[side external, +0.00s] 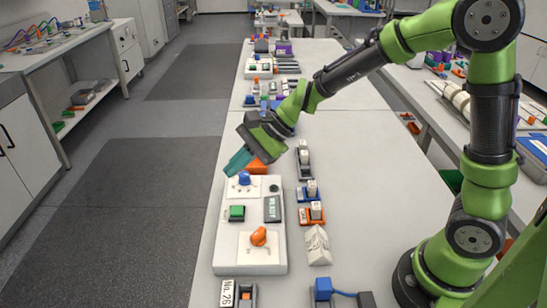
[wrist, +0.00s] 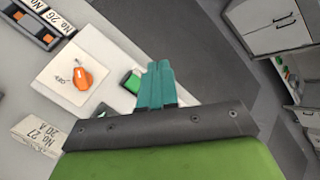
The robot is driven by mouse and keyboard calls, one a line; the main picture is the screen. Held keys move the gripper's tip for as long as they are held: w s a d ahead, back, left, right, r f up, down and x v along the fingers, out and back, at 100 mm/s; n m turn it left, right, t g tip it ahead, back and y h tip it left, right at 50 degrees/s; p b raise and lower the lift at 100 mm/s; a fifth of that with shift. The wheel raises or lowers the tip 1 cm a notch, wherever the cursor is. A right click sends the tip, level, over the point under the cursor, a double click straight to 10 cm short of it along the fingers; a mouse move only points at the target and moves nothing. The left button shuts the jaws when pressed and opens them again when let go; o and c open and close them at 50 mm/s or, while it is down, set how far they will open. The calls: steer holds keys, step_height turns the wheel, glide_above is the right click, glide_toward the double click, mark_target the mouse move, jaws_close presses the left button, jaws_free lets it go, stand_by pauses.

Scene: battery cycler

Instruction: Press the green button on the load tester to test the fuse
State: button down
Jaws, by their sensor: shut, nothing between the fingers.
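The load tester is a white box (side external: 225,256) near the left edge of the bench. Its green button (side external: 237,212) is square, with a dark display (side external: 272,208) to its right. A blue knob (side external: 244,178) is behind the button and an orange knob (side external: 258,236) is in front. My gripper (side external: 238,161) has teal fingers, shut and empty, tilted down near the blue-knob end. In the wrist view the fingers (wrist: 158,70) appear just right of the partly visible green button (wrist: 133,81); the orange knob (wrist: 82,77) is further left. I cannot identify the fuse.
Small blocks in holders, blue (side external: 312,189) and orange (side external: 316,213), stand right of the tester. A white wedge-shaped piece (side external: 317,246) and a tag reading No. 26 (side external: 227,293) are near the front. An orange part (side external: 257,167) is by the gripper. The bench's right middle is bare.

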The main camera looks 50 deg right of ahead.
mark_target(241, 209)
steer(key=shift+f, duration=4.45)
steer(key=shift+f, duration=0.1)
steer(key=shift+f, duration=0.3)
steer(key=shift+f, duration=0.5)
steer(key=shift+r, duration=0.95)
steer(key=shift+r, duration=2.5)
